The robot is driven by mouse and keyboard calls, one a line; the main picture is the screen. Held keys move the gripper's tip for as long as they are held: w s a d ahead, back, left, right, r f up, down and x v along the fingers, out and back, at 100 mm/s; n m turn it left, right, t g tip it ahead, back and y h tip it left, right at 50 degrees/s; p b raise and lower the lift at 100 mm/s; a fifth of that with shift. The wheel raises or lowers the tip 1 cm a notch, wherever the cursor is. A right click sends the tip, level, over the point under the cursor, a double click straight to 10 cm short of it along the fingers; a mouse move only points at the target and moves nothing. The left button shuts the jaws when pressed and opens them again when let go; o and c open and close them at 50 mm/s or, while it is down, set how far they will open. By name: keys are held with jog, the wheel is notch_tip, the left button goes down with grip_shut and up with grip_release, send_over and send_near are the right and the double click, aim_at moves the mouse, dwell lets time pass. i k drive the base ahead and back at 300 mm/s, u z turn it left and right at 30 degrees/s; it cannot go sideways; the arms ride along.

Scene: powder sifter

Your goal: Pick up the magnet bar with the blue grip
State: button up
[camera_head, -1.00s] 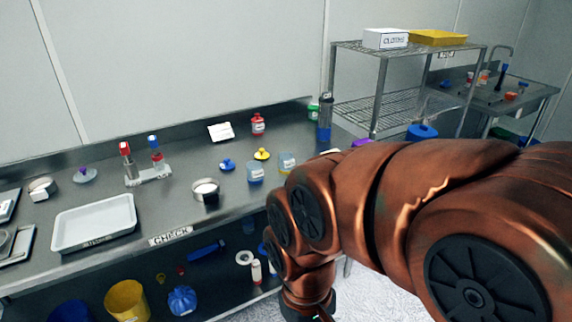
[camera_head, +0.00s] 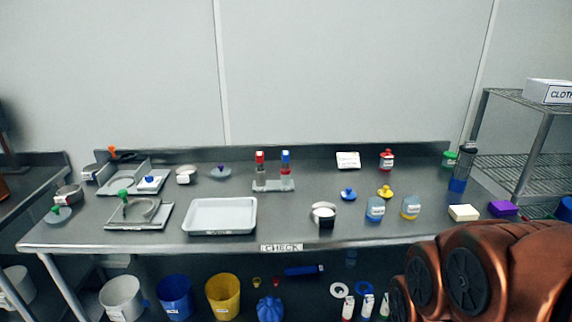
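The magnet bar with the blue grip (camera_head: 286,157) stands upright in a small pale rack (camera_head: 273,186) at the back middle of the steel table. A similar bar with a red grip (camera_head: 260,158) stands just left of it in the same rack. Both bars' lower parts are in the rack. My copper-coloured arm fills the bottom right corner, well to the right of the rack. My gripper is outside the picture, so its state does not show.
A white tray (camera_head: 221,215) lies in front of the rack, left. A round metal dish (camera_head: 323,214) stands to the right front, and a blue knobbed item (camera_head: 348,195) farther right. Table surface between rack and back ledge (camera_head: 330,155) is clear. Buckets sit below.

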aim_at(285, 154)
jog(key=u, duration=0.15)
jog(key=i, duration=1.1)
jog(key=u, duration=0.75)
jog(key=i, duration=0.7)
jog(key=u, duration=0.45)
